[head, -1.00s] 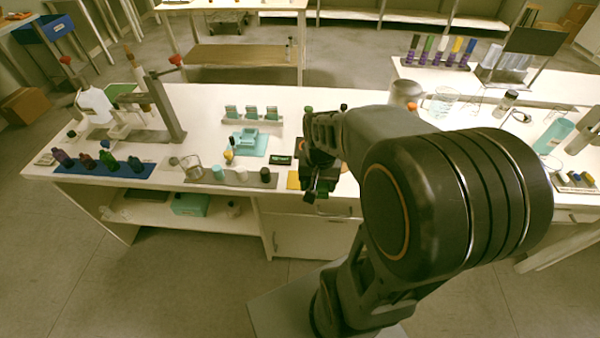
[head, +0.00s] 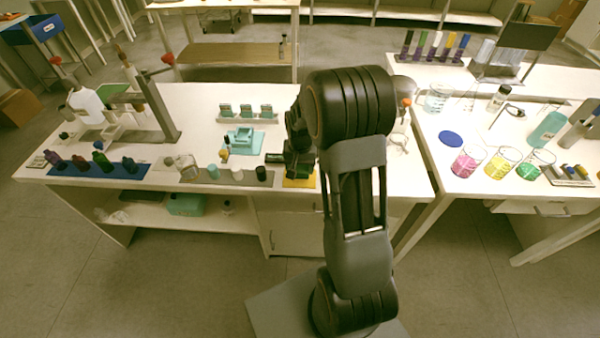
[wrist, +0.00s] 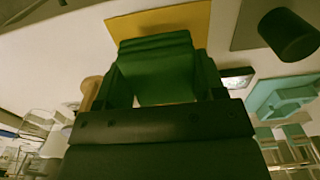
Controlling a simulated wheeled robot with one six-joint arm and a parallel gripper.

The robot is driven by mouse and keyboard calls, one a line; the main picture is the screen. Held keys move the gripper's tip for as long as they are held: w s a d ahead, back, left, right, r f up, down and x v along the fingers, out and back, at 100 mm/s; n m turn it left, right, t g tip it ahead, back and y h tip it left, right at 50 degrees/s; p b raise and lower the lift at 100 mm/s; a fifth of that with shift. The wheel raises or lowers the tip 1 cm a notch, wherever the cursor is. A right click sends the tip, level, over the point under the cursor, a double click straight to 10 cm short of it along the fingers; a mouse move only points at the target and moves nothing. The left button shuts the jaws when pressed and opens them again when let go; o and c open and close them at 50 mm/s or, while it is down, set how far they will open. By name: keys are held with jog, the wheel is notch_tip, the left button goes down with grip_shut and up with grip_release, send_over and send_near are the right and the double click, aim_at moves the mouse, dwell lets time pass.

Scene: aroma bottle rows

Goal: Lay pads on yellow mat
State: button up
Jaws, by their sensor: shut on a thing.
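The yellow mat (head: 300,184) lies near the front edge of the left table. In the wrist view the mat (wrist: 170,18) shows just beyond the held thing. My gripper (head: 298,163) is over the mat and hides part of it in the head view. It is shut on a green pad (wrist: 160,75), which looks ridged along its far edge and fills the space between the fingers in the wrist view. I cannot tell whether the pad touches the mat or hangs above it.
A grey mat (head: 205,181) with small jars, including a dark one (head: 261,174), lies left of the yellow mat. A teal tray (head: 242,140) sits behind it. Beakers (head: 467,163) stand on the right table.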

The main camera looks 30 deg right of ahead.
aim_at(299, 172)
jog(key=shift+w+f, duration=0.15)
jog(key=shift+f, duration=1.5)
jog(key=shift+f+b, duration=0.2)
jog(key=shift+b, duration=0.1)
jog(key=o, duration=0.9)
